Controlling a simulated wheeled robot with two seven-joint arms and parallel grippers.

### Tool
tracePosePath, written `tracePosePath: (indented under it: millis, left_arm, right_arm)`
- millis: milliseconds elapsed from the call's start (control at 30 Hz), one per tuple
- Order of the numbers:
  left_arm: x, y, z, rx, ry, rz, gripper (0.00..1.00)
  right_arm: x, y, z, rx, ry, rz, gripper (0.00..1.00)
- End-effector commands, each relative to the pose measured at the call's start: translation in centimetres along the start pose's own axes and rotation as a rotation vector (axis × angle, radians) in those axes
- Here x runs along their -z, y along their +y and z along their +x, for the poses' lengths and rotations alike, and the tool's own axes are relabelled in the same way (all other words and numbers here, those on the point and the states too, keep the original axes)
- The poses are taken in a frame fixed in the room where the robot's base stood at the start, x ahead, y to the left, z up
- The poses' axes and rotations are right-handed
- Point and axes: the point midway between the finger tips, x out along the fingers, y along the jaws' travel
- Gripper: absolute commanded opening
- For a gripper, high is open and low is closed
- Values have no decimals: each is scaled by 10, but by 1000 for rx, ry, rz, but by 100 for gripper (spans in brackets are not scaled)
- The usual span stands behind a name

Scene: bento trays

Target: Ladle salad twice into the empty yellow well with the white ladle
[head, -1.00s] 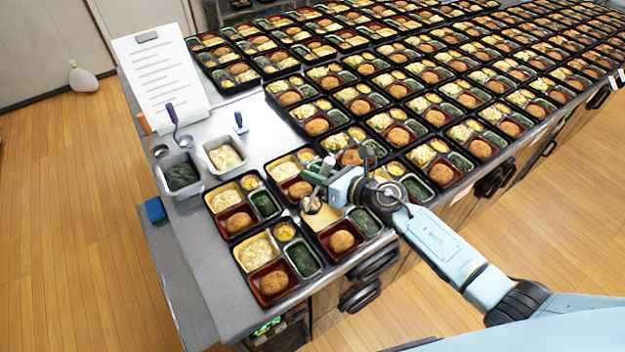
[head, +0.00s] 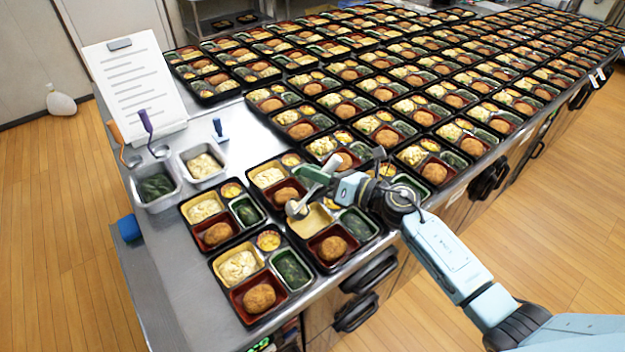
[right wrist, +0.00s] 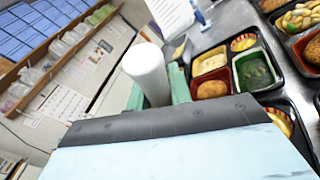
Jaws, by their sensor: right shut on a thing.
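The empty yellow well (head: 316,219) is in the front right tray, above a red well holding a croquette; its bare yellow floor shows. My right gripper (head: 327,177) is shut on the white ladle's handle, above the back of this tray. The ladle's bowl (head: 297,209) hangs tilted at the well's left edge; I cannot tell whether it touches or holds salad. In the right wrist view the thick white handle (right wrist: 147,72) stands between the green fingers; the bowl is hidden. The pale salad fills a white container (head: 205,181) at the counter's left. My left gripper is not in view.
A container of dark greens (head: 161,206) stands left of the salad, with orange- and purple-handled utensils behind it. A blue-handled tool (head: 219,128) stands behind the salad. The counter's front left strip is clear.

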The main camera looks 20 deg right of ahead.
Motion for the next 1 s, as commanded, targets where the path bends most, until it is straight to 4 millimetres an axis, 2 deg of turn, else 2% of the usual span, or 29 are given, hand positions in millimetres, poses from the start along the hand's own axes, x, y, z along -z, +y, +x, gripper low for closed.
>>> tracePosePath:
  millis: [33,1000]
  left_arm:
    - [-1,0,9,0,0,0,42]
    - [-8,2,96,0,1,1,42]
  right_arm:
    - [4,-4,-1,-7,-10,14,0]
    - [13,-41,-20,-132,-194,312,0]
